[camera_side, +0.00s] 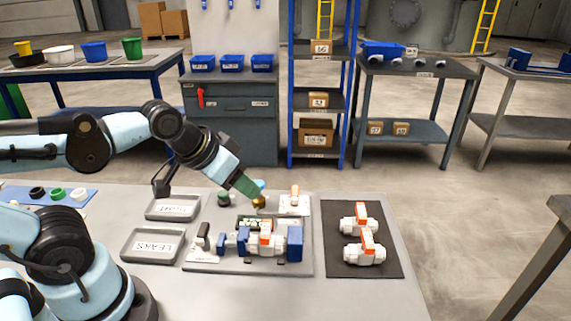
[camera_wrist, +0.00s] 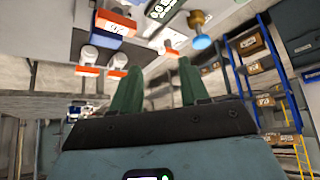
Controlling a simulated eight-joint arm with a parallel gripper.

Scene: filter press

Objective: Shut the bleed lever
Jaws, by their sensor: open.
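My gripper (camera_side: 254,191) has green fingers and hangs above the back of the grey fixture plate (camera_side: 220,268). In the wrist view my gripper (camera_wrist: 158,66) has its two fingers apart with nothing between them. A small orange lever (camera_side: 295,191) stands on a white plate at the fixture's back right; an orange part (camera_wrist: 170,47) shows ahead of the fingers in the wrist view. A brass fitting (camera_side: 259,202) is close by my fingertips in the side view. A white valve with an orange handle (camera_side: 265,232) sits between blue jaws (camera_side: 295,243). I cannot tell for certain which lever is the bleed lever.
Two white valves with orange handles (camera_side: 360,221) (camera_side: 366,245) lie on a black mat (camera_side: 390,265) at right. A black-handled clamp (camera_side: 203,236) stands at the fixture's left. A tray marked LEAKS (camera_side: 130,257) and another tray (camera_side: 155,213) lie further left.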

